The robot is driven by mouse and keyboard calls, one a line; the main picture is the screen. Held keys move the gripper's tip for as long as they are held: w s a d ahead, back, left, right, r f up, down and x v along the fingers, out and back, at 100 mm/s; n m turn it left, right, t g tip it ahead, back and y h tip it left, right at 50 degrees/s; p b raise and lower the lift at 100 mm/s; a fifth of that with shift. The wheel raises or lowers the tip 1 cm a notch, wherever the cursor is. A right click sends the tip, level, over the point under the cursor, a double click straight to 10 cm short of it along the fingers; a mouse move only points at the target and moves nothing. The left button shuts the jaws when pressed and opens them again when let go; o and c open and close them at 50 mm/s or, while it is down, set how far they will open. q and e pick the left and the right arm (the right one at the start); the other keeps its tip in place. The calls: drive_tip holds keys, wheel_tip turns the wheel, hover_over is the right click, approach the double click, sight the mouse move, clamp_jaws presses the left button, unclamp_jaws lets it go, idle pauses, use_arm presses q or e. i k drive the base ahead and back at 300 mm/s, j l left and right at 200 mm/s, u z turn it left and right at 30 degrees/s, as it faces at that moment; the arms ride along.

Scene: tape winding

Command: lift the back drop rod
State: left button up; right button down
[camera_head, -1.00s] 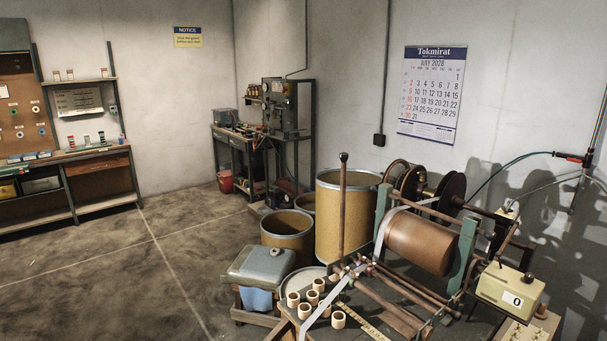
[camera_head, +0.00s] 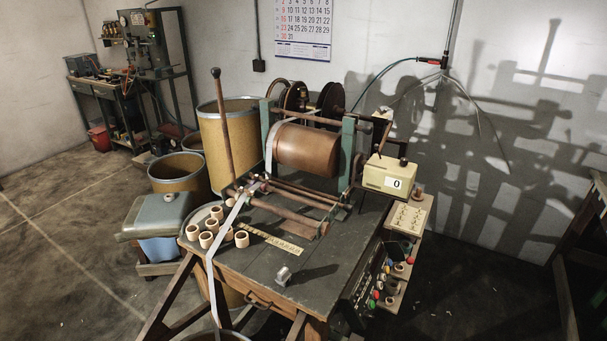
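The winding machine stands on a dark-topped bench (camera_head: 335,265). It has a brown drum (camera_head: 308,149) between green uprights (camera_head: 347,152). Several rods run crosswise below and in front of the drum, including a thick front rod (camera_head: 285,213). Another rod (camera_head: 315,116) runs across the top behind the drum. I cannot tell for sure which one is the back drop rod. A long lever (camera_head: 223,125) with a dark knob stands upright at the left. A pale tape (camera_head: 226,228) runs from the machine down over the bench's front. Neither gripper is in view.
A small metal piece (camera_head: 283,275) lies near the front. A counter box (camera_head: 388,176) showing 0 stands right. Drums (camera_head: 224,150) and a lidded grey bin (camera_head: 160,215) stand left. The floor at left is open.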

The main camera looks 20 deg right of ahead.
sight(348, 209)
drive_tip(key=i+l, duration=0.1)
drive_tip(key=l, duration=0.3)
drive_tip(key=l+z, duration=0.15)
drive_tip(key=l, duration=0.25)
drive_tip(key=i+l, duration=0.15)
drive_tip(key=l, duration=0.25)
drive_tip(key=z, duration=0.05)
